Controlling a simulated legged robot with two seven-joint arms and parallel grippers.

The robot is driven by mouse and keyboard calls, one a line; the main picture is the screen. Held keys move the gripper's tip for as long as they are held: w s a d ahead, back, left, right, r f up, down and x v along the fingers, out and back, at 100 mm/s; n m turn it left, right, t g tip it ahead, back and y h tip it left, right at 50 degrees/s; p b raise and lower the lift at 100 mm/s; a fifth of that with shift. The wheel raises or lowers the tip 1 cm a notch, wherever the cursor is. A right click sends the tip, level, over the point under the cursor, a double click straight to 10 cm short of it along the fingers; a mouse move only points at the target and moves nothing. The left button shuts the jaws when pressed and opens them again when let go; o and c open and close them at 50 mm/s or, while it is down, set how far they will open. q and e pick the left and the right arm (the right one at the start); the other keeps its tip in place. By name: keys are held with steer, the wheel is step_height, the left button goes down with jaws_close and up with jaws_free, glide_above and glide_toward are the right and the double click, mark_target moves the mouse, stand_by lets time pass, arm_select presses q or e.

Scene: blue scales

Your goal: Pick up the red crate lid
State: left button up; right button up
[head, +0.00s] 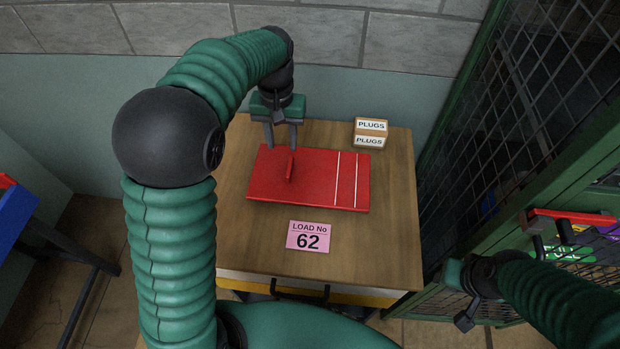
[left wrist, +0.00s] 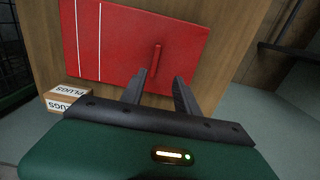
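The red crate lid (head: 320,180) lies flat on the wooden table, with two white lines across its right part and a raised red handle (head: 291,169) left of its middle. The lid also shows in the left wrist view (left wrist: 125,45), with the handle (left wrist: 156,60) just beyond the fingers. My left gripper (head: 282,146) is over the lid's back edge, behind the handle. It is open, with nothing between its fingers in the left wrist view (left wrist: 160,83). My right gripper (head: 459,297) is at the lower right, away from the table; its fingers are not clear.
A small box labelled PLUGS (head: 370,133) stands at the table's back right. A pink card reading LOAD No 62 (head: 308,237) lies in front of the lid on the wooden table (head: 375,262). A green mesh cage (head: 545,120) stands at the right. A blue thing (head: 14,212) is at far left.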

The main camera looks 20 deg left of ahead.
mark_target(289, 166)
arm_select(q)
steer(key=f, duration=0.6)
steer(key=d+f, duration=0.1)
steer(key=f, duration=0.1)
steer(key=shift+f+b, duration=0.3)
steer(key=shift+f, duration=0.1)
steer(key=shift+w+f, duration=0.1)
steer(key=shift+f, duration=0.4)
steer(key=shift+d, duration=0.1)
jaws_close()
